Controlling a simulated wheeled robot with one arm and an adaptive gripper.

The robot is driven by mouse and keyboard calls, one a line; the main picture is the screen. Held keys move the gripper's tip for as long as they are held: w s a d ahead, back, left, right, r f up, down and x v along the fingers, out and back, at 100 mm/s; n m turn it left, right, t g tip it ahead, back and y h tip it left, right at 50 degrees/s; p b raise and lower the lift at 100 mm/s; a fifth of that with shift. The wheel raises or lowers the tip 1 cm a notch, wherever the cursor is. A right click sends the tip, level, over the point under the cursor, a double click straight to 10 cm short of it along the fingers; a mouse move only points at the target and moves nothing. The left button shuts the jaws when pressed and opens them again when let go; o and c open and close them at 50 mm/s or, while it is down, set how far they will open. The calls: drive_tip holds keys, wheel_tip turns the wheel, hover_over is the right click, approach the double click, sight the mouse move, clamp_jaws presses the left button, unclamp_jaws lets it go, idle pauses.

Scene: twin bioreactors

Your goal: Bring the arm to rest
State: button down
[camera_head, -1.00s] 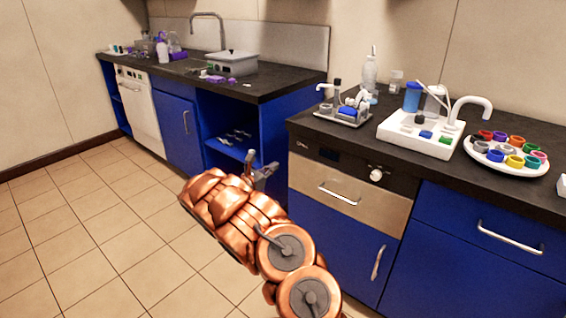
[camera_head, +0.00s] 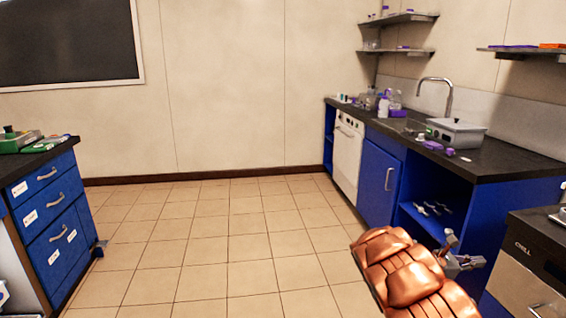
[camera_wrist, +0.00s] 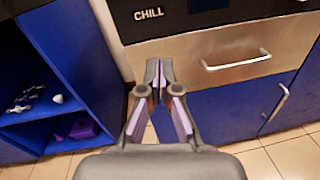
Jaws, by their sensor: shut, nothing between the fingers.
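My arm, with copper-coloured covers, reaches in from the lower right of the head view. My gripper (camera_head: 462,257) is at its far end, in front of the open blue cabinet of the right counter. In the wrist view my gripper (camera_wrist: 158,72) is shut, its fingertips together with nothing between them. It is in front of the steel drawer (camera_wrist: 225,52) marked CHILL and apart from it, as far as I can tell.
The right counter (camera_head: 505,160) carries a sink tap and a grey box (camera_head: 455,133). A blue drawer unit (camera_head: 50,215) stands at the left. The tiled floor (camera_head: 215,235) between them is clear. An open blue shelf (camera_wrist: 45,115) is beside my gripper.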

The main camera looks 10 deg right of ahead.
drive_tip(key=s+a+r+m+g+y, duration=0.25)
drive_tip(key=s+a+m, duration=0.25)
drive_tip(key=s, duration=0.4)
drive_tip(key=s+a+r+m+g+y, duration=0.2)
drive_tip(key=s+a+r+m+y, duration=0.25)
drive_tip(key=s, duration=0.35)
drive_tip(key=s+a+f+m+t+y, duration=0.15)
drive_tip(key=s+a+y, duration=0.35)
drive_tip(key=a, duration=0.7)
drive_tip(key=s+a+f+m+t+y, duration=0.1)
drive_tip(key=s+a+f+m+y, duration=0.15)
drive_tip(key=s+a, duration=0.65)
drive_tip(key=s+a+f+m+t+y, duration=0.1)
drive_tip(key=s+a+m+y, duration=0.2)
drive_tip(key=a, duration=1.1)
wheel_tip(320, 180, up, 23)
drive_tip(key=s+p, duration=0.2)
drive_tip(key=p, duration=2)
drive_tip(key=shift+d+r+n+t, duration=0.15)
drive_tip(key=shift+d+n+t, duration=0.2)
drive_tip(key=shift+n+t, duration=0.1)
drive_tip(key=shift+s+d, duration=0.1)
